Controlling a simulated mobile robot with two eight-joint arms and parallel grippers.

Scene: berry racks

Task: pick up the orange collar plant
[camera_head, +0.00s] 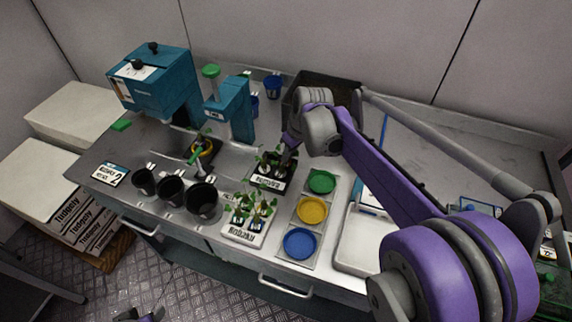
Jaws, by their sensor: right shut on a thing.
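My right gripper (289,153) reaches down over the back plant tray (272,184). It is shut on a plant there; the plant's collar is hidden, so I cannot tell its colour. Small green seedlings (266,162) stand in this dark tray with a white front label. An orange-yellow ring (203,147) with a little green at it shows left of the tray, near the teal press. Part of what seems to be my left gripper (150,315) shows at the bottom edge; its fingers are not clear.
A white tray (243,234) holds several seedlings in front. Black pots (203,203) stand to the left. Green (321,181), yellow (312,210) and blue (299,243) discs lie to the right. A teal machine (155,85) and teal press (232,105) stand behind.

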